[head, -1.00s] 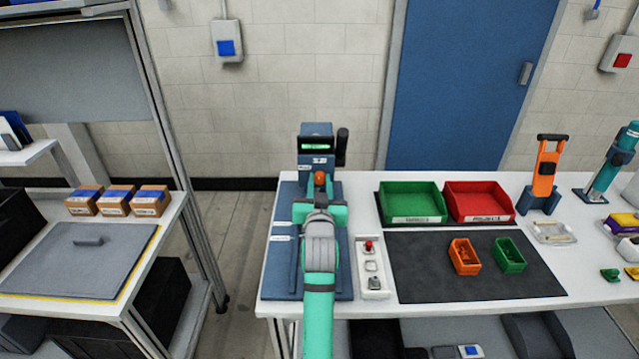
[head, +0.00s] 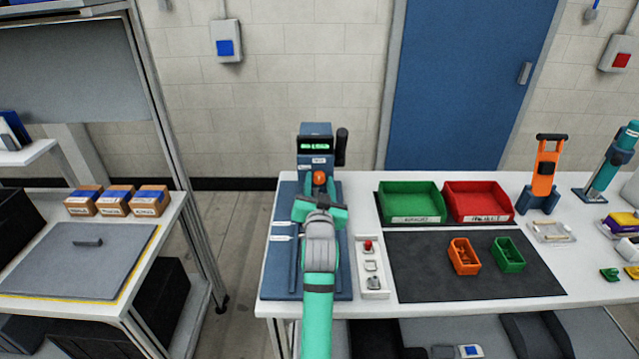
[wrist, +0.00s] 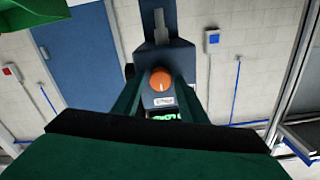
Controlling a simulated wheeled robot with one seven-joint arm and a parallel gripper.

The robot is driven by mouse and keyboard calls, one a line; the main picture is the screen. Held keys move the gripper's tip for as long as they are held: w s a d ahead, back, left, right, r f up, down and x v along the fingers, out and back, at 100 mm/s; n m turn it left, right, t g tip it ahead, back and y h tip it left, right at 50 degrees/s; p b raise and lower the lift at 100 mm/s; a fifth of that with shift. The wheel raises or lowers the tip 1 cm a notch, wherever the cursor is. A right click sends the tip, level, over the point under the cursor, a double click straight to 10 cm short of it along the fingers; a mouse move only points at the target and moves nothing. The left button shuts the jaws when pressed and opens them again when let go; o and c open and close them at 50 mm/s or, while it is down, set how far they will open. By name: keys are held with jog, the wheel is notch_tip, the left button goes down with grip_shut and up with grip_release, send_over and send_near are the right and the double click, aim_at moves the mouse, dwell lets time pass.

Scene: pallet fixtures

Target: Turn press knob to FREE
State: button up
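The orange press knob (head: 319,178) is on the front of the blue-grey press (head: 316,143) at the back of its blue base. In the wrist view the knob (wrist: 161,80) shows a pale pointer line toward the picture's bottom, with a small white label beneath it. My gripper (head: 319,182) is at the knob, its two green fingers on either side. In the wrist view my gripper (wrist: 162,88) appears open, with a narrow gap beside the knob; contact is not clear. The press's green display is lit, but its text is too small to read.
A black handle (head: 342,146) stands at the press's right side. A pale control strip (head: 373,268) with a red button lies right of the base. Green (head: 412,203) and red (head: 479,202) bins stand further right, behind a dark mat (head: 430,285).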

jog(key=shift+s, duration=0.1)
jog(key=s, duration=1)
jog(key=shift+s, duration=0.4)
jog(key=shift+w, duration=0.1)
